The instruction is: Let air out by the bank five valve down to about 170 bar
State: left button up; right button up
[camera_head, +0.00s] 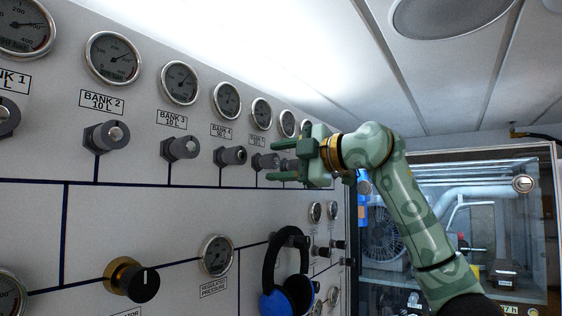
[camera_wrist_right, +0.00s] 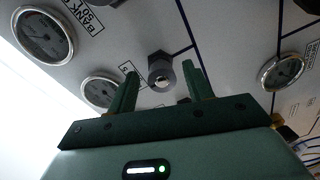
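The bank five gauge (camera_head: 261,113) is a small round dial on the white panel; its reading is too small to tell. Below it, the dark bank five valve knob (camera_head: 265,162) sticks out of the panel, beside the fingers of my right gripper. My right gripper (camera_head: 274,162) is green, reaches in from the right and is open. In the right wrist view, a dark knob with a grey centre (camera_wrist_right: 160,68) shows between the spread fingers, with gaps on both sides. Its label is partly hidden, so I cannot tell its bank there. My left gripper is out of view.
More knobs stand in the row to the left, including the bank four knob (camera_head: 230,156) and the bank three knob (camera_head: 181,149). Blue headphones (camera_head: 287,290) hang below. A regulator knob (camera_head: 132,281) and a regulated pressure gauge (camera_head: 216,256) sit lower left.

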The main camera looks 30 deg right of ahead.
jog(key=shift+s, duration=0.25)
jog(key=f+b+v, duration=0.1)
jog(key=b+v, duration=0.2)
jog(key=v, duration=1.3)
jog(key=shift+r, duration=0.4)
jog(key=shift+w+d, duration=0.15)
dwell(0.7)
